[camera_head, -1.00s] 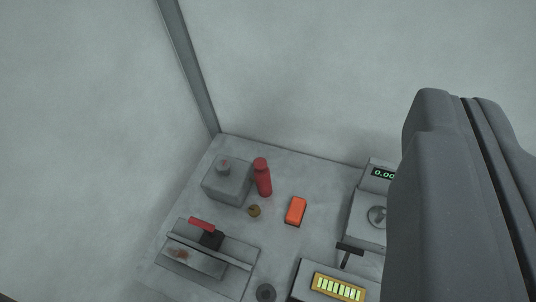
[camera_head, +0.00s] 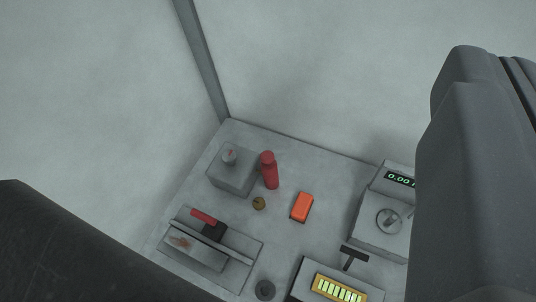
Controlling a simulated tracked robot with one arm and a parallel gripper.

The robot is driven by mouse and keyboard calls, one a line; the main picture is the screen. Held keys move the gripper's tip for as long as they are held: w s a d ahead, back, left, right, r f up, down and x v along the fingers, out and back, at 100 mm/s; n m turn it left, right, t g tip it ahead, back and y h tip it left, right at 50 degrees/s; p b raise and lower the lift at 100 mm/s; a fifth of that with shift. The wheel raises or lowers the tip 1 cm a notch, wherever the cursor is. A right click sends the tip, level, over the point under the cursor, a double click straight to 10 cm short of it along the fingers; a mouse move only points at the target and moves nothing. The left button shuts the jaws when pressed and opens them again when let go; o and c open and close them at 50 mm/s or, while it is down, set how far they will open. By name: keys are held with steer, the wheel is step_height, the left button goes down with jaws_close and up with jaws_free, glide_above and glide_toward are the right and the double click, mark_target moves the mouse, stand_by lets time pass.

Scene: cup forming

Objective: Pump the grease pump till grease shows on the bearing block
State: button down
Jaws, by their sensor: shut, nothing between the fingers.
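I cannot tell for sure which item is the grease pump. A black T-shaped handle (camera_head: 354,253) stands on a grey unit beside a yellow-framed panel with lit bars (camera_head: 338,289), at the bottom right of centre. My gripper's fingers do not show. Grey and dark parts of my own arm cover the right side and lower left corner.
An orange box (camera_head: 302,207) and a small brass piece (camera_head: 259,203) lie mid-table. A red-handled fixture (camera_head: 209,228) is at the left, a dark round piece (camera_head: 265,290) at the front. A grey unit with a green display (camera_head: 400,179) is at the right, partly hidden. Walls stand behind.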

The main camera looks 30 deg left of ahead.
steer(key=w+a+f+n+g+p, duration=0.25)
steer(key=w+f+p, duration=0.3)
steer(key=w, duration=0.55)
steer(key=n+g+y+p, duration=0.2)
steer(key=n+g+p, duration=0.2)
steer(key=n+p, duration=0.9)
glide_above(266, 159)
steer(key=p, duration=0.4)
step_height(266, 159, down, 30)
steer(key=m, duration=0.4)
steer(key=shift+m, duration=0.25)
steer(key=shift+f, duration=0.1)
steer(key=shift+f+b, duration=2.7)
steer(key=shift+f, duration=1.6)
steer(key=shift+f, duration=0.15)
